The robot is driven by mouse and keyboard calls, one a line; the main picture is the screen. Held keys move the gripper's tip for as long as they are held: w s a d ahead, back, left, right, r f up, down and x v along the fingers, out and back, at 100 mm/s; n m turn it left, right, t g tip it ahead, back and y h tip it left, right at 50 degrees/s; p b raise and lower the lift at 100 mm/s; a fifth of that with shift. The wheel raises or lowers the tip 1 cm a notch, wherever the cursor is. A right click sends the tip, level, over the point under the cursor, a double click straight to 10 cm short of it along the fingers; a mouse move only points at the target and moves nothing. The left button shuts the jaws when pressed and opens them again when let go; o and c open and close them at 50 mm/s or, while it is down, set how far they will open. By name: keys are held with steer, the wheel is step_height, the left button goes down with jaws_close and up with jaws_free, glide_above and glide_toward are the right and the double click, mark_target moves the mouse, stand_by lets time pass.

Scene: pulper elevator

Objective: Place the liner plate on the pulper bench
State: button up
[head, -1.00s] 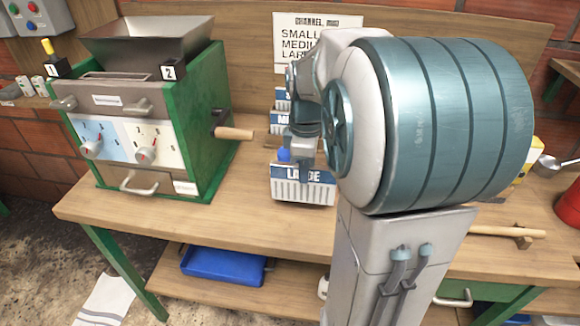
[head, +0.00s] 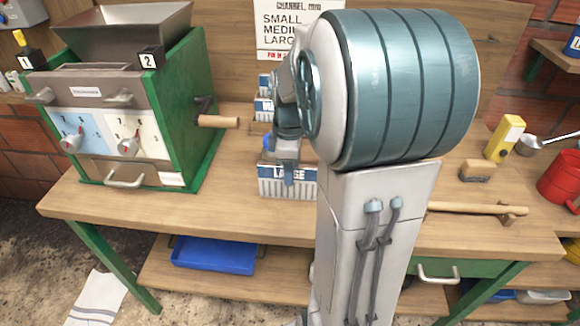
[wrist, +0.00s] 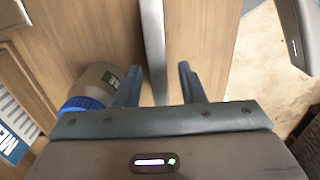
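My gripper (head: 290,176) is in front of the LARGE holder (head: 287,187) on the bench (head: 120,207), partly behind my arm in the head view. In the wrist view my gripper (wrist: 160,85) has its two fingers apart, with wood showing between them. A narrow grey metal strip (wrist: 152,40) runs between the fingers, apart from the right one; I cannot tell whether it is the liner plate seen edge-on. No other plate can be made out. The green pulper (head: 125,115) stands on the bench to the left.
A blue-capped bottle (wrist: 95,85) lies beside the left finger. A brush (head: 476,171), yellow device (head: 505,138), wooden-handled tool (head: 470,208) and red container (head: 560,178) are on the right. A blue tray (head: 214,255) is on the lower shelf. The bench front left is clear.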

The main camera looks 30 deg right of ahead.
step_height(320, 180, up, 12)
steer(key=p, duration=0.1)
steer(key=s+a+f+m+t, duration=0.2)
steer(key=s+a+f+m, duration=0.6)
steer(key=s+a+m, duration=0.3)
steer(key=shift+s+a+t, duration=0.25)
steer(key=shift+s+t, duration=0.15)
steer(key=shift+s, duration=0.15)
stand_by(4.2)
